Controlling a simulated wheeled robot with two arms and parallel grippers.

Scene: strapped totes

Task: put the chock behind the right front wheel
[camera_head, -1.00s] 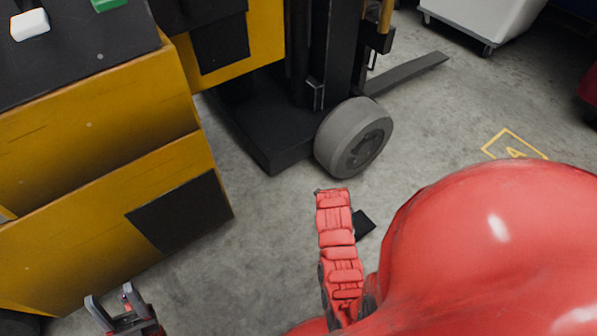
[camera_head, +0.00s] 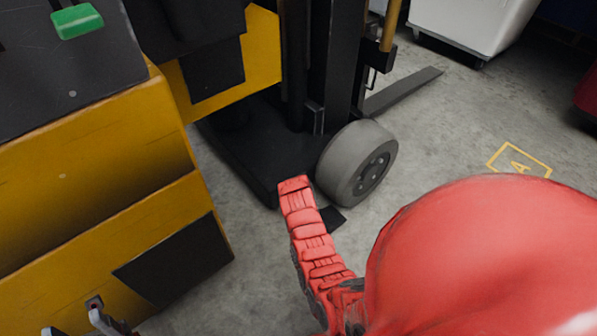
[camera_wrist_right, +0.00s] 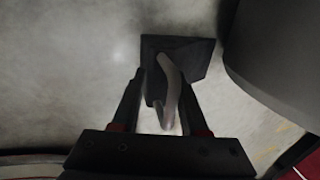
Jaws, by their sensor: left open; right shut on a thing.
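The chock (camera_head: 332,219) is a small black block, partly hidden behind my red right forearm, low near the floor beside the wheel. In the right wrist view the chock (camera_wrist_right: 192,52) shows as a dark plate with a grey bent handle (camera_wrist_right: 170,82). My right gripper (camera_wrist_right: 162,88) is shut on that handle. The right front wheel (camera_head: 345,160) is grey and stands just above the chock in the head view. A dark rounded shape, probably this wheel (camera_wrist_right: 275,45), fills the right wrist view's upper right. My left gripper (camera_head: 78,324) is open and empty at the bottom left, cut by the frame.
The yellow and black truck body (camera_head: 95,150) fills the left side, with a green piece (camera_head: 77,21) on top. A fork (camera_head: 403,92) reaches out beyond the wheel. A white wheeled bin (camera_head: 465,25) stands at the back. Floor around the yellow marking (camera_head: 519,160) is clear.

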